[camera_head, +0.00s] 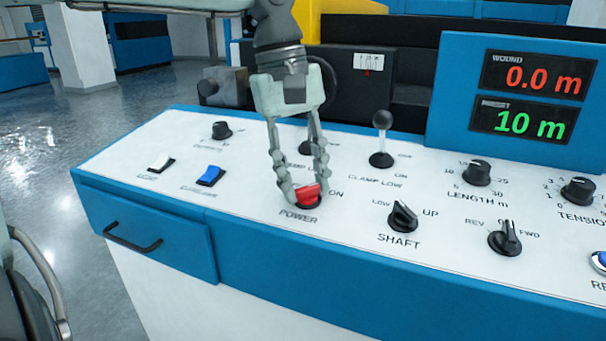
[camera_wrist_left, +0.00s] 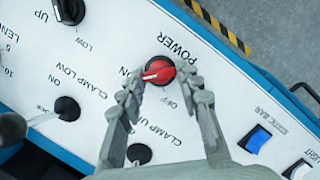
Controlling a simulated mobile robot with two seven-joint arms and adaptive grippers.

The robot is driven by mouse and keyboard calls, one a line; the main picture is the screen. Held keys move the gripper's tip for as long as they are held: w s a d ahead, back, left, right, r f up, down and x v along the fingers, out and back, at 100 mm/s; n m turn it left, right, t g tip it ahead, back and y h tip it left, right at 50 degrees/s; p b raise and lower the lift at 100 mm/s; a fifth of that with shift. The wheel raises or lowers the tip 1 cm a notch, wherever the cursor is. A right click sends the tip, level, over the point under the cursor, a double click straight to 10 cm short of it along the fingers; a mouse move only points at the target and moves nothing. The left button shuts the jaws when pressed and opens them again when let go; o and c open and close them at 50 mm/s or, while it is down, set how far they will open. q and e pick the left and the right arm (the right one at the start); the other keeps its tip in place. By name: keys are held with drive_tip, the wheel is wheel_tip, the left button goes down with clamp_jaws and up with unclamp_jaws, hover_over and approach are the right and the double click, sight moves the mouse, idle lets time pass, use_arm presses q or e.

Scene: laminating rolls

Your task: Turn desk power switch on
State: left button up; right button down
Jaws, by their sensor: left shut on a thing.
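The red power switch (camera_head: 307,194) is a round knob on the white desk panel, above the POWER label. It also shows in the left wrist view (camera_wrist_left: 160,69), where a light mark on it points left, toward the ON label. My left gripper (camera_head: 295,190) reaches down from above and is shut on the knob, with its fingers at the knob's sides. The fingers partly hide the knob and the labels behind it in the head view. My right gripper is not in view.
Close by are the black clamp low lever (camera_head: 381,150), the black shaft knob (camera_head: 403,216) and a blue rocker switch (camera_head: 211,176). A length knob (camera_head: 477,172) and the red and green displays (camera_head: 532,78) are at the right. A drawer handle (camera_head: 132,237) sticks out in front.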

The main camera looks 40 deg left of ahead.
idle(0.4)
use_arm(q)
drive_tip(key=o, duration=1.2)
drive_tip(key=shift+c, duration=0.2)
wheel_tip(320, 180, up, 12)
drive_tip(key=a, duration=0.2)
drive_tip(key=shift+s, duration=0.15)
drive_tip(key=shift+a+f, duration=0.1)
drive_tip(key=shift+f, duration=0.05)
